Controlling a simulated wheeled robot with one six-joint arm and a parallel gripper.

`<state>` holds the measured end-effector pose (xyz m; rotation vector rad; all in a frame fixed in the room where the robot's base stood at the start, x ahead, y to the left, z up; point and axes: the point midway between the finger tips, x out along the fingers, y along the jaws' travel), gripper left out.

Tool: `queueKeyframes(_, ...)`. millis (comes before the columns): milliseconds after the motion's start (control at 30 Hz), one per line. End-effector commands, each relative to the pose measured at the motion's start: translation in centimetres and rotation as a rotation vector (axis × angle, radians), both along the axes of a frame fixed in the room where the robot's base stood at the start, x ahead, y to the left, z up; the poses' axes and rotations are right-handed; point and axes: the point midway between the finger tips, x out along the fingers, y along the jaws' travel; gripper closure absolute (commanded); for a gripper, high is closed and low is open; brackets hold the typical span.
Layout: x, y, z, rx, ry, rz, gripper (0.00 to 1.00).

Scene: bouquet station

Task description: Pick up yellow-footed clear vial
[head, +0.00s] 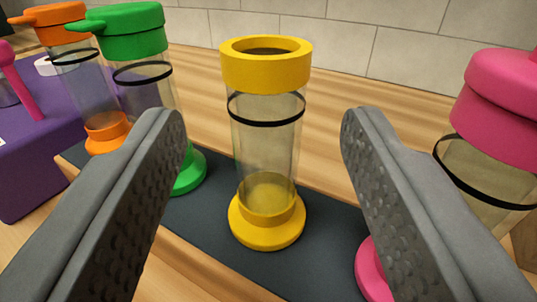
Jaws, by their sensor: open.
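The yellow-footed clear vial (266,155) stands upright on a dark mat (240,270) in the middle of the head view. It has a yellow foot, a clear body with a black ring, and a thick yellow rim with an open top. My gripper (262,135) is open, with one grey finger to the left of the vial and one to the right. In the picture the vial shows between the fingers, with a gap on both sides. I see no contact. How far the vial is beyond the fingertips is hard to tell.
A green-capped clear vial (147,85) and an orange-capped one (78,75) stand at the left, beside a purple box (35,155). A pink-capped vial (490,165) stands close at the right, partly behind my right finger. A tiled wall (340,40) is at the back.

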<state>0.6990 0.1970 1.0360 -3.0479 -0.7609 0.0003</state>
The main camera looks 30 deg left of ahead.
Motion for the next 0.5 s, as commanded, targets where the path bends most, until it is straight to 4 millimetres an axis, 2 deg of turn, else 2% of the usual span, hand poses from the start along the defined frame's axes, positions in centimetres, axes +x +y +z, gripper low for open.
queueKeyframes(300, 3.4, 1.7, 0.1, 0.000, 0.000, 0.001, 0.48)
queueKeyframes(500, 3.5, 1.8, 0.2, 0.000, -0.001, 0.001, 0.48)
